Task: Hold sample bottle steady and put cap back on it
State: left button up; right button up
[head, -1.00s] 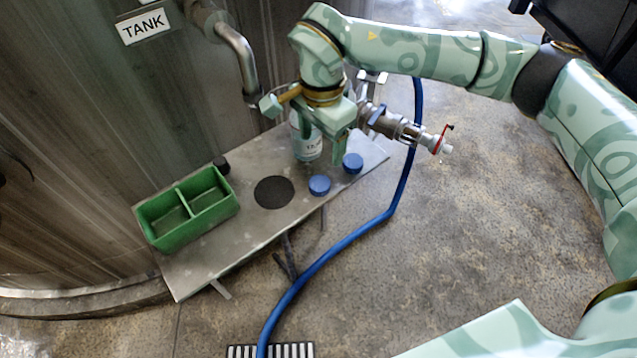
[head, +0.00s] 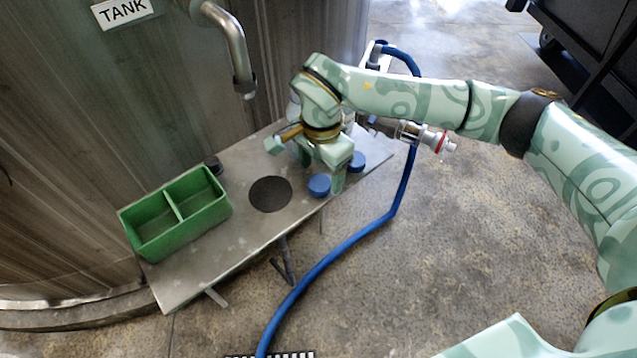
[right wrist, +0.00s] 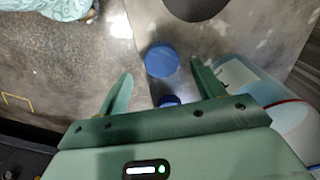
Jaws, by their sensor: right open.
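My right gripper (head: 320,174) is open and empty, pointing down above the metal shelf (head: 240,240). One blue cap (head: 319,186) lies on the shelf by its fingers; in the right wrist view this cap (right wrist: 161,60) appears between the fingertips. A second blue cap (head: 357,161) lies farther right; in the right wrist view a second cap (right wrist: 168,101) is partly hidden by the gripper. The white, clear-walled sample bottle (right wrist: 285,112) stands outside the jaws, beside the right finger in the right wrist view. In the head view my gripper and wrist hide most of it. My left gripper is not visible.
A green two-part bin (head: 175,212) and a small black object (head: 213,164) sit on the shelf's left part. A black disc (head: 271,194) lies flat mid-shelf. A tank pipe (head: 238,50) hangs above. A valve (head: 425,135) and blue hose (head: 335,260) are at right.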

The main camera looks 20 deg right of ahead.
aim_at(321, 181)
jog(key=f, duration=0.2)
jog(key=f+b, duration=0.1)
jog(key=shift+w+f, duration=0.2)
jog(key=shift+f, duration=0.15)
jog(key=shift+r, duration=0.15)
jog(key=c, duration=1)
